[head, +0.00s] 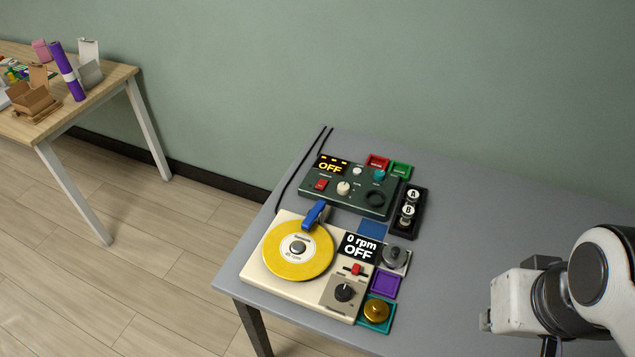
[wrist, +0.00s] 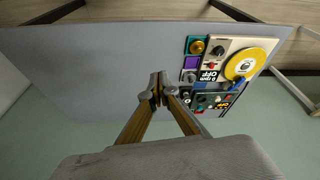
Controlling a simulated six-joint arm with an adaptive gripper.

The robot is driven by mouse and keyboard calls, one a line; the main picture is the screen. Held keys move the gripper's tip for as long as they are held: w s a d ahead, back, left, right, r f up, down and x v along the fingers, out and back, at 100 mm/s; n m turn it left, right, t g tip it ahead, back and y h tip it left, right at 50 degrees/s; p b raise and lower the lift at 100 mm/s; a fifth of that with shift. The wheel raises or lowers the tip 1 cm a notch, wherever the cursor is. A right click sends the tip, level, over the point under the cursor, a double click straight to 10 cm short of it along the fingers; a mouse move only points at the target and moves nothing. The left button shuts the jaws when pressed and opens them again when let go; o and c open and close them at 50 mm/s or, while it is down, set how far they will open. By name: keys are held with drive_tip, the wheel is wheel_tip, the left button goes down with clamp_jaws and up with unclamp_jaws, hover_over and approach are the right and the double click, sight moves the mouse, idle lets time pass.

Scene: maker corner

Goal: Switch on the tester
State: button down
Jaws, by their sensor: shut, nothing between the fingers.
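The tester, a dark green box (head: 330,201), stands at the back of the grey table, its display (head: 330,167) reading OFF in yellow. It has a red rocker switch (head: 321,184), a pale knob (head: 344,188), a teal button (head: 379,175) and a dark round socket (head: 375,198). In the wrist view the tester (wrist: 208,102) is at the right, small and upside down. My gripper (wrist: 157,92) is shut and empty over bare table, apart from the tester. In the head view my arm is at the lower right and the fingertips do not show.
A cream turntable (head: 262,281) with a yellow disc (head: 285,262) and blue arm stands in front of the tester, its display (head: 359,247) reading 0 rpm OFF. A black holder (head: 417,214) with cells A and B sits right of the tester. The table's right side (head: 455,240) is clear.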

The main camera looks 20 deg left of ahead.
drive_tip(key=w+a+f+t, duration=0.1)
drive_tip(key=w+a+f, duration=0.4)
drive_tip(key=w+a, duration=0.4)
drive_tip(key=w+a+f+n+t+h, duration=0.1)
drive_tip(key=w+a+f, duration=0.5)
drive_tip(key=a, duration=1)
drive_tip(key=w+a+f, duration=0.6)
drive_tip(key=w+a, duration=0.6)
drive_tip(key=a, duration=0.1)
drive_tip(key=shift+a+t, duration=0.15)
drive_tip(key=shift+t, duration=0.25)
drive_tip(key=w+a+r+m+t, duration=0.1)
drive_tip(key=w+a+r+m, duration=0.2)
drive_tip(key=w+r, duration=0.1)
drive_tip(key=shift+a+f, duration=0.1)
